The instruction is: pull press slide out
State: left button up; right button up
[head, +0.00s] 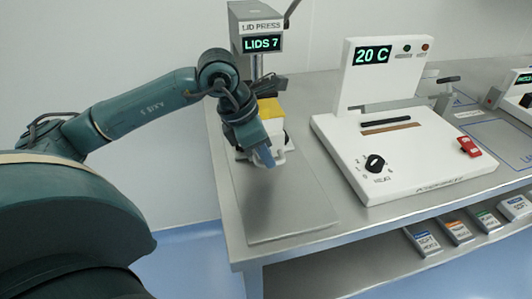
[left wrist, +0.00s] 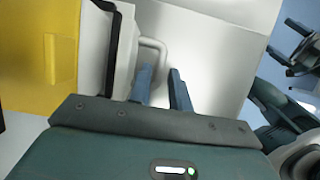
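The lid press (head: 257,42) stands at the back left of the steel table, its display reading "LIDS 7". A yellow block (head: 270,108) sits low on it, and it fills the left of the left wrist view (left wrist: 35,60). The white press slide with its U-shaped handle (left wrist: 155,45) shows in the left wrist view, its outer bar lying in line with the gap between my fingers. My left gripper (head: 265,157) is at the front of the press. In the left wrist view its fingers (left wrist: 162,90) are apart; contact with the handle cannot be told.
A bare steel plate (head: 290,205) lies in front of the press, with free room. To the right stands a white machine (head: 400,140) reading "20 C", with a black knob and a red switch. Several small boxes (head: 425,238) lie on the lower shelf.

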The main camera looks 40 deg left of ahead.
pick_arm(q)
jog(key=shift+w+d+f, duration=0.1)
jog(key=shift+f, duration=0.25)
jog(key=shift+c, duration=0.3)
grip_shut()
